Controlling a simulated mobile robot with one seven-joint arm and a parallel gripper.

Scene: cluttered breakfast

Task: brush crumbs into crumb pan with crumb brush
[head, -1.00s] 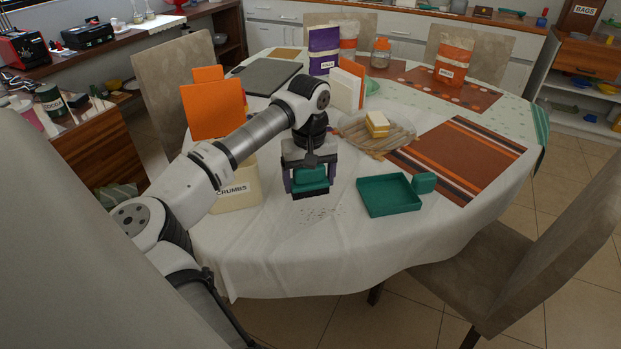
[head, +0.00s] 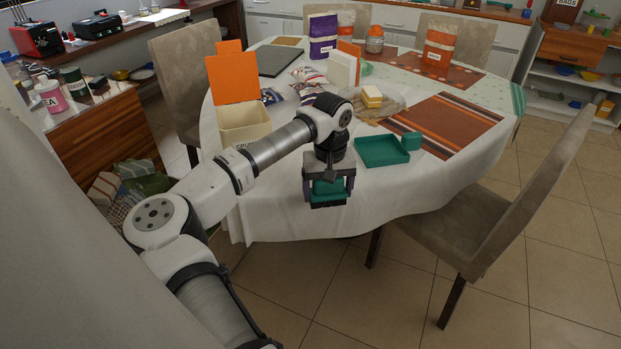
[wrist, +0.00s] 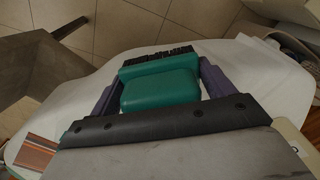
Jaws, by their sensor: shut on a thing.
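My gripper (head: 328,196) is shut on the crumb brush (head: 328,187), a teal block with dark bristles. In the wrist view the brush (wrist: 160,92) sits between both fingers, its black bristles pointing away from the palm. In the head view the brush appears at the table's near edge, left of and nearer than the crumb pan; its exact height is unclear. I cannot make out any crumbs now.
A cream bin (head: 243,122) labelled CRUMBS, with an orange lid, stands left of my arm. A board with pale slices (head: 372,96) and a striped mat (head: 441,123) lie behind the pan. A chair (head: 510,190) stands at the right.

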